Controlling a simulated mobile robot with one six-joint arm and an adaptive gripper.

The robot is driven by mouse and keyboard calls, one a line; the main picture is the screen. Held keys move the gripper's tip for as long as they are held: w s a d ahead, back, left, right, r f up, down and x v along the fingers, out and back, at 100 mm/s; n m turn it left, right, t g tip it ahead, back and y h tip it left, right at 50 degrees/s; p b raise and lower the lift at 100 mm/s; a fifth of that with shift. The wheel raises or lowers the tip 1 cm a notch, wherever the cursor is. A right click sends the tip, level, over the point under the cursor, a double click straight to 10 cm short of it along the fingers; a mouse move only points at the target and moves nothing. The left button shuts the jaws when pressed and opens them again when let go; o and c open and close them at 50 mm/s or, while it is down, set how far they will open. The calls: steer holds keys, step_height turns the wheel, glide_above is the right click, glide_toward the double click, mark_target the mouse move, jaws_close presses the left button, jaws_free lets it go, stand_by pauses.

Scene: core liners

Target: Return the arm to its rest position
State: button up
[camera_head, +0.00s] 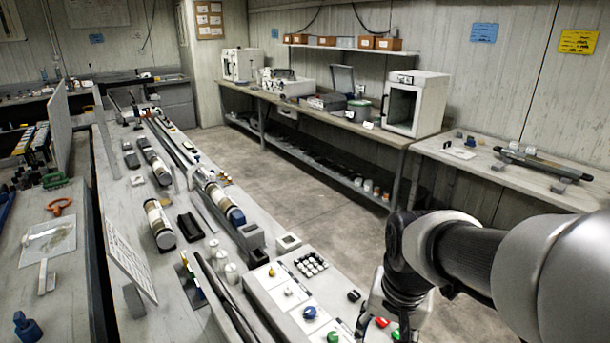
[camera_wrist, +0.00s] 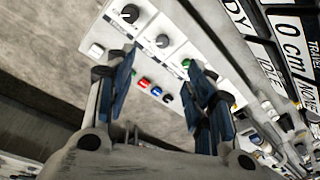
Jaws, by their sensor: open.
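My arm (camera_head: 470,258) reaches in from the right edge of the head view, its dark wrist bent downward over the front end of the long bench. My gripper (camera_wrist: 162,64) is open in the wrist view, its two blue-padded fingers apart with nothing held between them. Behind the fingers, the wrist view shows a control panel (camera_wrist: 162,22) with black knobs and several coloured buttons. In the head view the gripper's fingertips are hard to make out at the bottom edge.
The long bench (camera_head: 120,190) carries core tubes (camera_head: 160,224), rails and a button panel (camera_head: 275,283). A side table (camera_head: 535,185) with a grey tube stands behind my arm at the right. A back bench (camera_head: 300,112) holds a white cabinet (camera_head: 415,103). Floor (camera_head: 270,170) between benches is clear.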

steer(key=s+r+n+t, duration=0.2)
steer(key=s+r+n, duration=0.2)
steer(key=s, duration=0.9)
steer(key=shift+s+r+n+t, duration=0.3)
steer(key=shift+r, duration=0.35)
